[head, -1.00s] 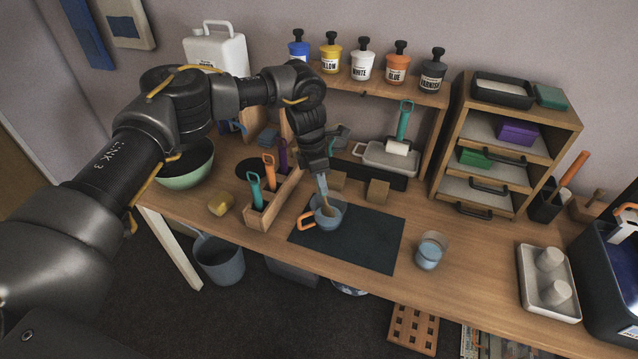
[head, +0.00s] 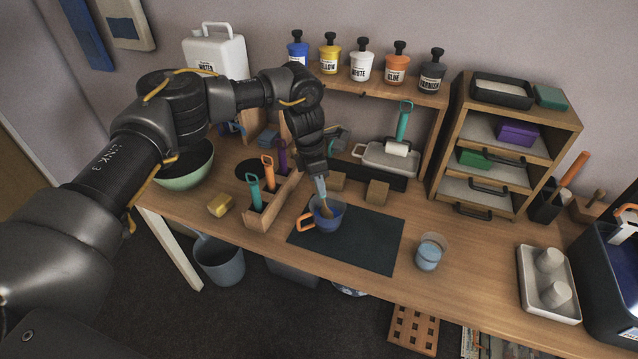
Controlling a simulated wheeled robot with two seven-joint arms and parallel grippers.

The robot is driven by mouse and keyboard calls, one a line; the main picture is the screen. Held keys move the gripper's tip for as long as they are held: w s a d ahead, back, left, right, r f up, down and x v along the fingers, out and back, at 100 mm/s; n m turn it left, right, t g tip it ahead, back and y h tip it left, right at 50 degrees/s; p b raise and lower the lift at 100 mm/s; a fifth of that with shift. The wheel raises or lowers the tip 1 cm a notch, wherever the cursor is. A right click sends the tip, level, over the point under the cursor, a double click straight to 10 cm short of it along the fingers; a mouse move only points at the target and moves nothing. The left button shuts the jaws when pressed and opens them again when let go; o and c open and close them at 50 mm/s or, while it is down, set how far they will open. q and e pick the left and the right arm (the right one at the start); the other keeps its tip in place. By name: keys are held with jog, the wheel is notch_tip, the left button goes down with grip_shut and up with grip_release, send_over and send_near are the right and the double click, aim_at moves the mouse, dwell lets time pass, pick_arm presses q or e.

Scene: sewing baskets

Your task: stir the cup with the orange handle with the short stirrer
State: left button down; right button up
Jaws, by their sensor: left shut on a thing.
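The cup with the orange handle (head: 328,215) stands on the dark mat, its orange handle pointing left. My left gripper (head: 318,172) is above the cup, shut on the short stirrer (head: 324,200). The stirrer has a grey upper part and a brownish lower part. It points down into the cup, and its lower end is hidden inside. My right gripper is not in view.
The dark mat (head: 365,245) lies under the cup. A glass (head: 430,252) stands to its right. A wooden rack (head: 270,205) with several coloured-handled tools is on the left, near a yellow block (head: 220,205). Small wooden blocks (head: 377,192) sit behind.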

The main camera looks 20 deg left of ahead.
pick_arm(q)
jog(key=shift+a, duration=0.1)
jog(key=shift+r, duration=0.2)
jog(key=shift+a+r+p, duration=0.25)
jog(key=shift+r+p, duration=0.6)
jog(key=shift+r, duration=0.45)
jog(key=shift+a+r+p, duration=0.3)
jog(key=shift+r+p, duration=0.6)
jog(key=shift+r, duration=0.35)
jog(key=shift+a+r+p, duration=0.25)
jog(key=shift+r+p, duration=0.6)
jog(key=shift+r, duration=0.45)
